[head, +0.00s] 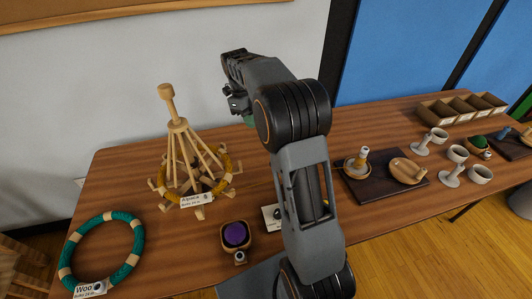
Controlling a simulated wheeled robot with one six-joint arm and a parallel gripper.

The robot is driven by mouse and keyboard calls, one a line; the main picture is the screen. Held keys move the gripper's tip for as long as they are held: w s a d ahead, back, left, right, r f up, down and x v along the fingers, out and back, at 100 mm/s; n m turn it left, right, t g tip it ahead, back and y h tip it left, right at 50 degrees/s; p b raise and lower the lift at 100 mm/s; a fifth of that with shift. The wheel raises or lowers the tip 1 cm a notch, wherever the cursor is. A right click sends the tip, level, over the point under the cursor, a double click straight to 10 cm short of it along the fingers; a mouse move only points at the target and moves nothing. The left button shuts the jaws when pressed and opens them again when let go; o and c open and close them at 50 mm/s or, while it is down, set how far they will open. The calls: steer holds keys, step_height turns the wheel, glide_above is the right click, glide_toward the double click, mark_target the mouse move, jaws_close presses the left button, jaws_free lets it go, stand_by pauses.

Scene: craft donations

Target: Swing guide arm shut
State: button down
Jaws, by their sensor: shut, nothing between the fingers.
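My gripper (238,104) is raised at the upper middle of the head view, above the back of the table, near the white wall. It is small and partly turned away; its fingers look closed, with nothing seen between them. I cannot pick out the guide arm for certain. A dark board (378,194) right of my arm carries a pale upright spool-like piece (361,156) on a round wooden base and a rounded wooden piece (408,170). My gripper is left of this board and apart from it. My arm covers the middle of the table.
A wooden yarn swift (178,125) with a mustard skein (160,174) stands left. A teal ring of yarn (72,246) lies front left. Cups (481,175) and a divided tray (424,113) stand right.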

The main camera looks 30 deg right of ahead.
steer(key=s+d+f+m+p, duration=0.1)
steer(key=s+f, duration=0.4)
steer(key=f, duration=0.6)
steer(key=shift+s+d+m+p, duration=0.3)
steer(key=shift+s+d+m, duration=0.15)
steer(key=shift+d, duration=0.3)
steer(key=shift+w, duration=0.1)
steer(key=shift+d, duration=0.1)
